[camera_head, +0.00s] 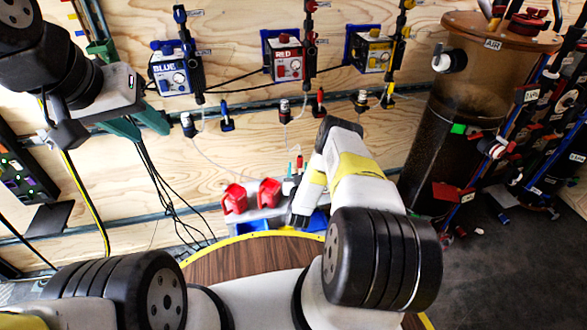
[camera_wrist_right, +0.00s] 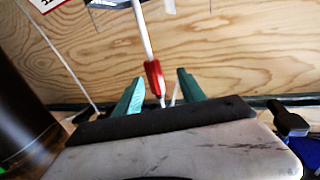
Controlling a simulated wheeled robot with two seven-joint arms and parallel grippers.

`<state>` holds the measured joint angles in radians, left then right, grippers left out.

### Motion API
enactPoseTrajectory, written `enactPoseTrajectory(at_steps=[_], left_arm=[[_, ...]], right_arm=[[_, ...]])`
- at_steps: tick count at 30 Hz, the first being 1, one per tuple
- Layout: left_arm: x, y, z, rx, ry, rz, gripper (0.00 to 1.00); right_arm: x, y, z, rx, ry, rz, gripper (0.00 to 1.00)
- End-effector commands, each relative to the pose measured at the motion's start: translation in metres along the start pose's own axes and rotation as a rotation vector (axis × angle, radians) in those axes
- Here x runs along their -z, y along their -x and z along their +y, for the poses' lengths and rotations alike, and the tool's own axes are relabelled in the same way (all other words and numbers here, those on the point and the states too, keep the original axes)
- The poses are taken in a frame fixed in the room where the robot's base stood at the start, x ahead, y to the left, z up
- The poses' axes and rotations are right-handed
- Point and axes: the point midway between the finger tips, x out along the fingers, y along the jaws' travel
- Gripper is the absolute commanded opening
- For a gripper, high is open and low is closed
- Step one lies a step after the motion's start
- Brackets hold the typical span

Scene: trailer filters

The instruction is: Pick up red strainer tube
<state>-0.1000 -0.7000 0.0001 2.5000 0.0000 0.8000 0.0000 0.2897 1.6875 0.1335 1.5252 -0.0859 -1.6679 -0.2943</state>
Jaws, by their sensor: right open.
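The red strainer tube (camera_wrist_right: 153,78) hangs on a thin white line in the right wrist view. It shows between the two green fingers of my right gripper (camera_wrist_right: 160,77), which is open. I cannot tell how deep it sits between them. In the head view the tube (camera_head: 299,161) is a small red piece below the RED box, beside the right gripper's teal fingertips (camera_head: 295,167). My left gripper (camera_head: 146,130) is at the upper left, with its teal fingers apart and empty, far from the tube.
BLUE (camera_head: 174,75), RED (camera_head: 287,64) and yellow (camera_head: 372,54) boxes hang on the plywood wall above a rail with several valves. Red containers (camera_head: 235,198) stand at the wall's foot near the right gripper. A tall AIR tank (camera_head: 440,135) stands right. A round wooden table (camera_head: 225,262) is in front.

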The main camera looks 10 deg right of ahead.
Motion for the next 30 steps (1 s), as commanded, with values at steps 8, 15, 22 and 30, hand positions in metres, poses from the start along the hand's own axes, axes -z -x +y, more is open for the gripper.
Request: enactPoseTrajectory(at_steps=[8, 15, 22, 30], left_arm=[[0.000, 0.000, 0.000, 0.000, 0.000, 0.000, 0.36], [0.000, 0.000, 0.000, 0.000, 0.000, 0.000, 0.36], [0.000, 0.000, 0.000, 0.000, 0.000, 0.000, 0.36], [0.000, 0.000, 0.000, 0.000, 0.000, 0.000, 0.36]], right_arm=[[0.002, -0.035, 0.006, -0.002, 0.000, 0.003, 0.47], [0.001, -0.064, 0.009, -0.001, 0.000, 0.001, 0.47], [0.001, -0.067, 0.008, 0.000, 0.000, 0.000, 0.47], [0.001, -0.066, 0.008, 0.000, 0.000, 0.000, 0.00]])
